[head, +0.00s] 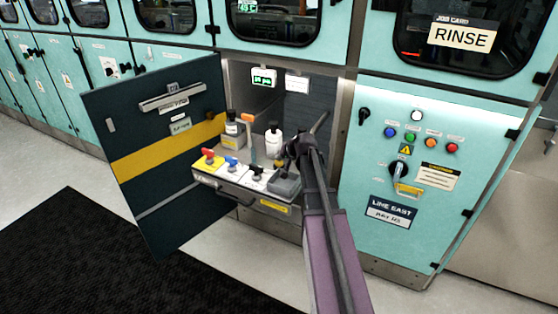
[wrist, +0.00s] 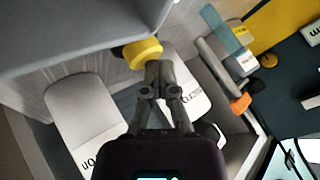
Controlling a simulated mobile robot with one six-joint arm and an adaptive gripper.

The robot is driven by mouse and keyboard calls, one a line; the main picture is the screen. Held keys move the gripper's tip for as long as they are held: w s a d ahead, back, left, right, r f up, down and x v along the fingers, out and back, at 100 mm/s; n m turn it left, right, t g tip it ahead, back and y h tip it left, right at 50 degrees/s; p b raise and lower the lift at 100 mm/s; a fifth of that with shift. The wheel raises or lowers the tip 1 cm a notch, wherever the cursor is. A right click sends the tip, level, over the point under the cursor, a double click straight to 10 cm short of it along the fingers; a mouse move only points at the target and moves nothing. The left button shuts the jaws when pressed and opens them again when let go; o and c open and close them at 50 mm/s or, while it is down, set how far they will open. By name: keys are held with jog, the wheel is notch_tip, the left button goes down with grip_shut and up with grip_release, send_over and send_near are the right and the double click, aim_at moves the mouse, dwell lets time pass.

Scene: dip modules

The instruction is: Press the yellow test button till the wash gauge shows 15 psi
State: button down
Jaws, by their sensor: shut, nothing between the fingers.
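The yellow test button (wrist: 143,52) is a round yellow knob on a grey surface in the wrist view. My gripper (wrist: 155,70) is shut and empty, its tips right at the lower edge of the button. I cannot tell whether they touch or press it. In the head view my gripper (head: 294,147) reaches into the open cabinet bay, and the button cannot be made out there. A small lit green display (head: 264,77) at the back of the bay appears to be the gauge; its reading is too small to be sure of.
White bottles stand close by (head: 274,139) and in the wrist view (wrist: 85,120). A drawer (head: 236,189) with red, blue and black valve handles sticks out below. The dark open door (head: 150,150) bounds the left. A panel (head: 400,205) with coloured buttons is right.

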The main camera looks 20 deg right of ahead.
aim_at(279, 162)
jog(key=shift+r+p, duration=0.65)
jog(key=shift+r, duration=0.15)
notch_tip(279, 162, up, 5)
jog(key=p, duration=0.5)
dwell(0.9)
jog(key=s+a+f+n+g+h, duration=0.1)
jog(key=s+a+f+n+g, duration=0.15)
jog(key=s+a, duration=0.6)
jog(key=s+a+f+n+g+h, duration=0.15)
jog(key=s+a+g, duration=0.25)
jog(key=s+a, duration=0.4)
jog(key=s+a+f+n+g, duration=0.2)
jog(key=s+a+g, duration=0.1)
jog(key=s+a, duration=0.55)
notch_tip(279, 162, up, 15)
jog(key=d+p, duration=0.2)
jog(key=p, duration=1.3)
jog(key=shift+s, duration=0.15)
